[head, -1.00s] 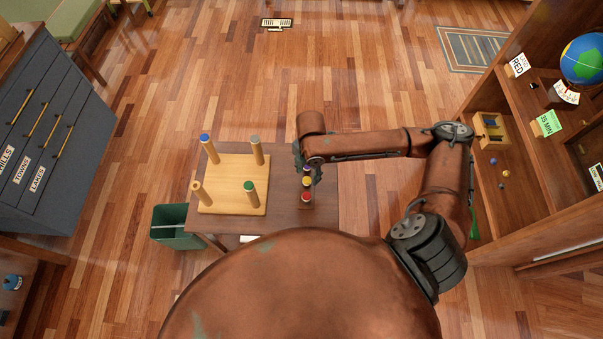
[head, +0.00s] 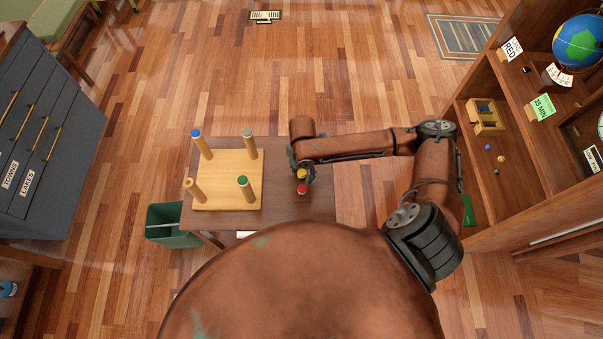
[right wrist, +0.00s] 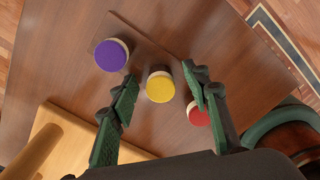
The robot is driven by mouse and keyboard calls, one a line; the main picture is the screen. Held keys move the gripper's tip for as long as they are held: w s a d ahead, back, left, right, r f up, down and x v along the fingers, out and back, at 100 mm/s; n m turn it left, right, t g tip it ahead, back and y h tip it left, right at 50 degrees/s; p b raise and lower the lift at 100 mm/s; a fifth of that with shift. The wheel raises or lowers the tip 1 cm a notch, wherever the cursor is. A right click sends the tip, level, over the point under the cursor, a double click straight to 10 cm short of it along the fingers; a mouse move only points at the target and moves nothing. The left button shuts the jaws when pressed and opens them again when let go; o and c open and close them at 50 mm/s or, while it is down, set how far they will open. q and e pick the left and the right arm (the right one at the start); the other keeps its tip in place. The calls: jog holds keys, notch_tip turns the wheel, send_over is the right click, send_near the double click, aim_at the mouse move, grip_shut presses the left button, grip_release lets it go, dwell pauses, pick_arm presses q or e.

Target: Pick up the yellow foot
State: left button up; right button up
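The yellow foot (right wrist: 160,87) is a round piece with a yellow top and pale wooden side, on the small dark table. In the head view it shows (head: 302,174) just in front of my right gripper (head: 301,166). In the right wrist view the open right gripper (right wrist: 159,80) has one finger on each side of the yellow foot, with visible gaps. Nothing is held. A purple-topped foot (right wrist: 111,55) stands to its upper left, and a red-topped foot (right wrist: 198,114) is to its lower right, partly behind the right finger. The left gripper is out of view.
An upturned wooden stool (head: 228,203) with coloured leg ends lies left on the table (head: 320,200). A green bin (head: 164,215) stands left of the table. Shelves (head: 497,195) stand at right. Open floor lies beyond the table.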

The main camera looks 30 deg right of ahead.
aim_at(302, 172)
jog(key=c, duration=0.8)
jog(key=shift+r, duration=0.15)
jog(key=shift+r, duration=0.3)
notch_tip(302, 172, up, 2)
jog(key=shift+r+p, duration=0.1)
jog(key=shift+p, duration=0.25)
jog(key=a+r, duration=0.3)
jog(key=a, duration=0.1)
jog(key=w+a+r+p, duration=0.1)
jog(key=a+r, duration=0.2)
jog(key=a, duration=0.2)
jog(key=a+r, duration=0.4)
jog(key=a, duration=0.1)
jog(key=shift+w, duration=0.15)
